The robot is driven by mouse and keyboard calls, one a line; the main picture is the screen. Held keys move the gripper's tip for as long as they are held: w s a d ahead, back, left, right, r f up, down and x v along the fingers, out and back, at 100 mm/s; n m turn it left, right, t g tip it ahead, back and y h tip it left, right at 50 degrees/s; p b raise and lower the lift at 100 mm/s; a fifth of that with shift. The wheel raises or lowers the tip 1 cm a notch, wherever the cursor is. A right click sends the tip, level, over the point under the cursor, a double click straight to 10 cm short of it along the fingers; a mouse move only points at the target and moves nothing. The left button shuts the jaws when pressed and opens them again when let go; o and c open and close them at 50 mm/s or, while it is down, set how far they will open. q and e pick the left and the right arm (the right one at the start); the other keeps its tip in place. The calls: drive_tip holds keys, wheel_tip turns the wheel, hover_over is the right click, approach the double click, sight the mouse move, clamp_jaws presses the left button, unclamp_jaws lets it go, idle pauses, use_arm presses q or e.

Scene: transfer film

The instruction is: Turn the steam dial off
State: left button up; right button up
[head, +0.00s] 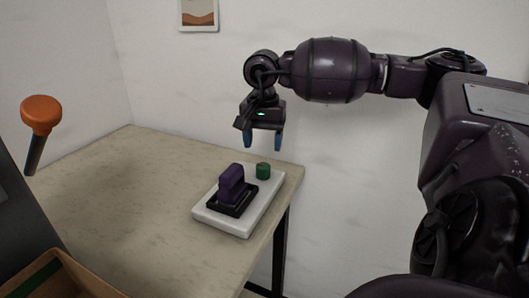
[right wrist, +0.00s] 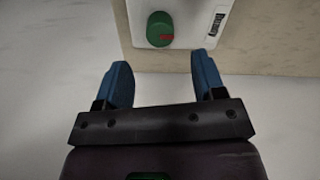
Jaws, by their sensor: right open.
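The steam dial is a small green knob (head: 263,171) on the back right part of a white base plate (head: 240,228), near the table's right edge. In the right wrist view the green knob (right wrist: 161,29) has a red mark on its right side, and a dark printed label lies on the white plate to its right. My right gripper (head: 262,145) points down with its blue fingers apart and empty, above the knob and not touching it. The knob shows beyond the fingertips (right wrist: 160,75) in the right wrist view. My left gripper is not in view.
A purple block-shaped handle (head: 231,184) on a black base (head: 236,207) stands beside the knob on the plate. An orange-topped lever (head: 41,114) rises at the left. A wooden tray (head: 50,284) is at the lower left. The table (head: 130,176) is bare behind the plate.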

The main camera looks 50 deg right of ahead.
sight(263, 165)
drive_tip(key=shift+r, duration=1.6)
